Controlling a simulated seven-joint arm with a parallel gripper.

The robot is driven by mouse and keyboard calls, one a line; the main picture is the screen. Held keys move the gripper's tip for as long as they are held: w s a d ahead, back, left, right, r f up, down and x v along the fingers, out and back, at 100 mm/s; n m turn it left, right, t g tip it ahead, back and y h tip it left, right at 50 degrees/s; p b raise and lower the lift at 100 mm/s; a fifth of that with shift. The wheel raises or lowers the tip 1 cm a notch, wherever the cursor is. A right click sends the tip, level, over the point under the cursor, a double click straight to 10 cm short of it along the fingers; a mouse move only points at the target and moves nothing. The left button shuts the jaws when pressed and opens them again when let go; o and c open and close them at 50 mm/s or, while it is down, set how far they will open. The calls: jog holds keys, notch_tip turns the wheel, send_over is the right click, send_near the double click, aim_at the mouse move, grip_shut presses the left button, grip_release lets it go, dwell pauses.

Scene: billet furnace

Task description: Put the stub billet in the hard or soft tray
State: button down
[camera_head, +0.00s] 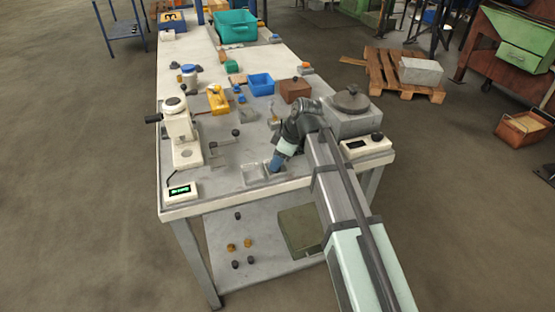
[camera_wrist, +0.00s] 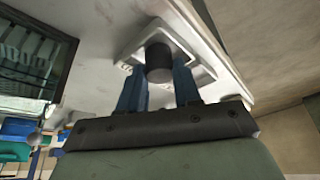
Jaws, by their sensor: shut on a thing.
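My gripper (camera_head: 276,165) is low over the front of the bench. In the wrist view, its blue fingers (camera_wrist: 159,80) are shut on a dark, short cylinder, the stub billet (camera_wrist: 159,62). The billet is over a pale square tray (camera_wrist: 207,72), within its outline; I cannot tell whether it touches the floor. In the head view the gripper hides the billet and part of this tray. A second shallow tray (camera_head: 251,180) sits just to the left. I can read no hard or soft label on either.
A white bench tester (camera_head: 181,135) and a green-lit display box (camera_head: 180,191) stand at left. A grey block furnace with a round lid (camera_head: 351,103) and a switch box (camera_head: 367,147) stand at right. A blue bin (camera_head: 261,86) and a brown box (camera_head: 294,91) are behind.

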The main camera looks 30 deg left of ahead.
jog(key=shift+f, duration=0.1)
jog(key=c, duration=1.1)
grip_release()
jog(key=v, duration=1.2)
